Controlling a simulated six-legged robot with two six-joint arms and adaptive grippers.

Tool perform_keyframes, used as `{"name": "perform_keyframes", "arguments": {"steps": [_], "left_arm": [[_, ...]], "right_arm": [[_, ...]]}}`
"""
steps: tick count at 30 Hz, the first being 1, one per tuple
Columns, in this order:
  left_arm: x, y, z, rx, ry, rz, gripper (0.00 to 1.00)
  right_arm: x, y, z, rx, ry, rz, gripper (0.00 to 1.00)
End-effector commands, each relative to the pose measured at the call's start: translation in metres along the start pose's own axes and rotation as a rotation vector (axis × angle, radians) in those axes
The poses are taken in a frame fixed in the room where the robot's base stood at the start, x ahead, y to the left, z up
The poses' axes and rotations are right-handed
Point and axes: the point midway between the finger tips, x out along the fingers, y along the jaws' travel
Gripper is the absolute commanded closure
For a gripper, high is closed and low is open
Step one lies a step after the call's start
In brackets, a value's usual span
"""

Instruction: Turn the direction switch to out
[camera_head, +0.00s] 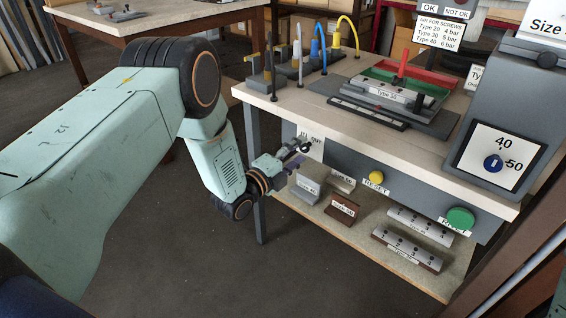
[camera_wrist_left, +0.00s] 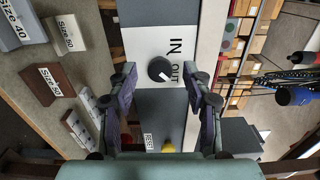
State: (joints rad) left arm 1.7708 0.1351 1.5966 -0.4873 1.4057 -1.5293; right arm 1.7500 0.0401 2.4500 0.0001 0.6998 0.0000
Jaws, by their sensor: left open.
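The direction switch is a round black knob (camera_wrist_left: 160,69) on a white plate (camera_wrist_left: 140,43) marked IN and OUT. A pale mark shows on the knob's lower right in the wrist view; I cannot tell its exact setting. In the head view the plate (camera_head: 303,136) is on the front of the bench, and the knob is hard to tell from the fingers. My left gripper (camera_head: 298,155) is open in front of it. In the wrist view the fingers of my left gripper (camera_wrist_left: 163,80) stand on either side of the knob, without clear contact. My right gripper is not in view.
A yellow RESET button (camera_head: 376,177) and a green button (camera_head: 460,218) are on the same front. A lower shelf (camera_head: 425,276) holds several labelled blocks. A box with a blue dial (camera_head: 493,163) stands at the right. Coloured tools (camera_head: 315,45) stand on the bench top.

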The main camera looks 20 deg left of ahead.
Motion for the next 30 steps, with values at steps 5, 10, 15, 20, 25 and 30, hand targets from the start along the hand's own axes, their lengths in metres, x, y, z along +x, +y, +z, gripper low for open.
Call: {"name": "perform_keyframes", "arguments": {"steps": [5,10,15,20,25,30], "left_arm": [[-0.035,0.001,0.001,-0.003,-0.003,0.005,0.5],[-0.07,0.001,0.001,-0.003,-0.003,0.004,0.5],[-0.095,0.001,0.001,-0.002,-0.002,0.003,0.5],[-0.106,0.0,0.0,-0.001,0.0,0.002,0.5],[-0.108,0.0,-0.001,0.0,0.002,0.0,0.5],[-0.107,0.0,-0.001,0.0,0.001,0.001,0.5]], "right_arm": [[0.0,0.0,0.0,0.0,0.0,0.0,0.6],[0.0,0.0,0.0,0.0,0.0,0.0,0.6],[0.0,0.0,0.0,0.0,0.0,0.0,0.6],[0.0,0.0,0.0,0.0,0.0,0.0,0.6],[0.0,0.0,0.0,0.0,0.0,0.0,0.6],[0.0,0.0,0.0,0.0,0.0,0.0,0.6]]}}
